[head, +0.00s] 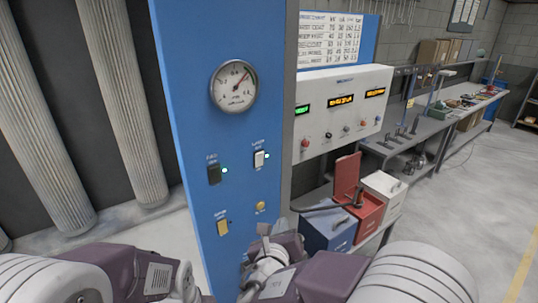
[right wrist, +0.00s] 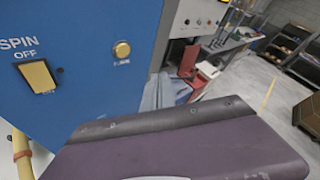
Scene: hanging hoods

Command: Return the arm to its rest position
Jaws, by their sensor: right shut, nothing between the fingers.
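My right gripper (head: 265,233) is low in the middle of the head view, in front of the lower part of the blue panel (head: 190,110). It looks shut and empty, with its fingers small and partly hidden by my wrist. In the right wrist view a purple part of my own arm fills the bottom, and the fingers cannot be made out. My left arm comes in at the lower left of the head view, and its fingers are not visible.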

